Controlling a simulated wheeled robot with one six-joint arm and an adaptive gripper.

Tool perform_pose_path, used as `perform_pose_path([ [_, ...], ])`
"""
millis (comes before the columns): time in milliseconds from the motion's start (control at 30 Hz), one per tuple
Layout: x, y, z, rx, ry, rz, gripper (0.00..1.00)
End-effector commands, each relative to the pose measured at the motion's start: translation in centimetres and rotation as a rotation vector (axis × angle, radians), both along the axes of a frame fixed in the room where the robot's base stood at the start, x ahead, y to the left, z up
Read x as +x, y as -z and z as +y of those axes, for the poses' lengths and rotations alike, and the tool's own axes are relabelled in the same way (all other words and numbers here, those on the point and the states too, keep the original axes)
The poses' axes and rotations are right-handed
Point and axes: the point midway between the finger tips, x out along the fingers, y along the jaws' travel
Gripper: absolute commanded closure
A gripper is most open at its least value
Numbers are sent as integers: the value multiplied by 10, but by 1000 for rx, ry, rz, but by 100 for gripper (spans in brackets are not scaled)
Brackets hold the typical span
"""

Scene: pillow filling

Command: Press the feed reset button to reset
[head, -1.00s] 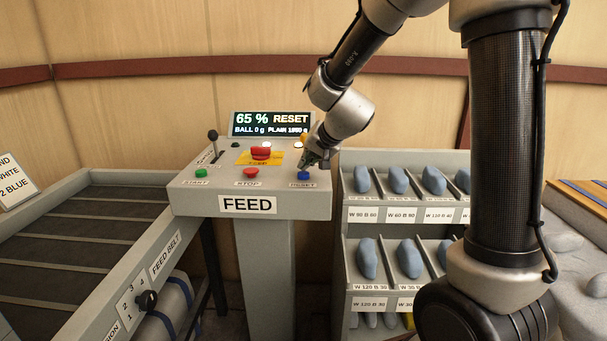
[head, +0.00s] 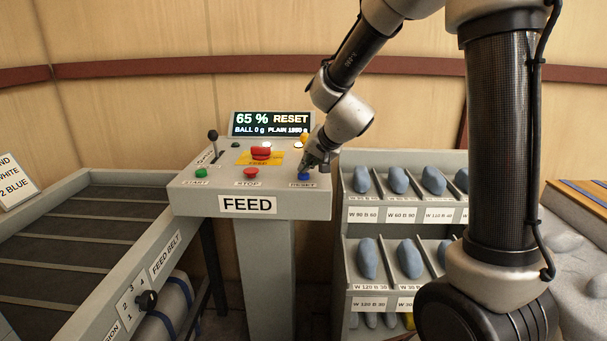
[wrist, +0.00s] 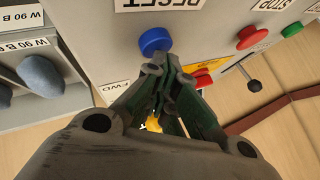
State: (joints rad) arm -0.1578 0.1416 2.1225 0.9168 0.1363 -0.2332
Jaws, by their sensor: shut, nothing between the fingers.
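The blue RESET button (head: 304,177) is at the front right of the grey FEED panel (head: 290,205). In the wrist view the blue button (wrist: 154,41) shows just beyond my fingertips, with the RESET label beside it. My gripper (head: 309,160) is shut and empty, with its tips close to the button; it also shows in the wrist view (wrist: 153,68). I cannot tell whether the tips touch the button. The display (head: 271,124) reads 65 % RESET, BALL 0 g, and a PLAIN figure that is too small to read surely.
A green START button (head: 201,173), red STOP button (head: 251,172), red mushroom button (head: 261,152) and black lever (head: 213,137) share the panel. The feed belt (head: 90,220) is left. A rack (head: 400,215) with blue-grey pieces stands close on the right.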

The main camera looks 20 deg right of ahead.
Motion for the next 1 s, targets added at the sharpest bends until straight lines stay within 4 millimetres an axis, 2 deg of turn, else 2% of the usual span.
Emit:
perform_pose_path([
  [500,0,3,0,1,0,1,100],
  [1000,0,-15,0,0,-1,1,100],
])
